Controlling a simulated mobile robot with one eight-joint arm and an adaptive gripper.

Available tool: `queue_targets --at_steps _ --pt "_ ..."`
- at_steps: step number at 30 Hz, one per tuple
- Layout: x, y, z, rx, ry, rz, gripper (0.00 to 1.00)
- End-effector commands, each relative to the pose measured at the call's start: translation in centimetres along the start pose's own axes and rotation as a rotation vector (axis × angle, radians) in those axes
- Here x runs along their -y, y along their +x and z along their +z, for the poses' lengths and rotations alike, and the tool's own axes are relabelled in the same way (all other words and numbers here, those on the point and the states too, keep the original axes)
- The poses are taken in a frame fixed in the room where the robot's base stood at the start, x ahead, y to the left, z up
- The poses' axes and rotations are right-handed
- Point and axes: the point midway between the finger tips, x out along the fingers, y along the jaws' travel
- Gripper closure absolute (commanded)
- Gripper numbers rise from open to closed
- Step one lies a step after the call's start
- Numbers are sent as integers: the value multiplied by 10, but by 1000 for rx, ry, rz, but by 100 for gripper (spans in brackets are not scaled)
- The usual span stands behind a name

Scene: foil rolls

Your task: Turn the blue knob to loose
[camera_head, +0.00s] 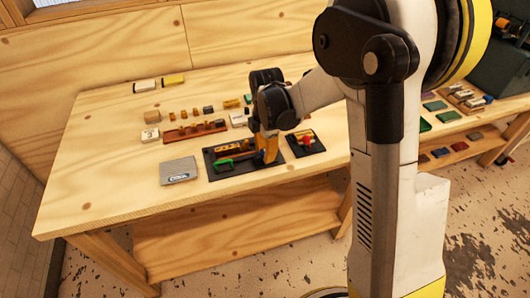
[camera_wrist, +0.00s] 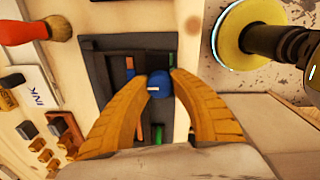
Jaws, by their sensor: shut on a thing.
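The blue knob (camera_wrist: 159,84) shows in the wrist view between the fingertips of my gripper (camera_wrist: 160,80), with a small white mark on its face. The orange fingers are closed on its two sides. The knob sits over a dark panel (camera_wrist: 108,60) with green and orange strips beside it. In the head view my gripper (camera_head: 266,152) reaches down to the right part of the black panel (camera_head: 212,155) on the table. There the fingers mostly hide the knob.
A black plate (camera_head: 316,148) with a red piece lies close on the right. Rows of small blocks (camera_head: 195,132) stand behind. The table's front left is clear.

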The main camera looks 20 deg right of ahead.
Motion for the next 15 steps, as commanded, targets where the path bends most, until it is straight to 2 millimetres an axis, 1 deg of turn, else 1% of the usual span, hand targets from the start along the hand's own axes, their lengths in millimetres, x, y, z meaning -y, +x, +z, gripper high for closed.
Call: queue_targets --at_steps 7,8,9,10,15 --pt "1 0 0 -1 0 -2 100" --pt "1 0 0 -1 0 -2 68" --pt "1 0 0 -1 0 -2 55" --pt "1 0 0 0 0 -1 48" --pt "0 0 0 0 0 -1 48"
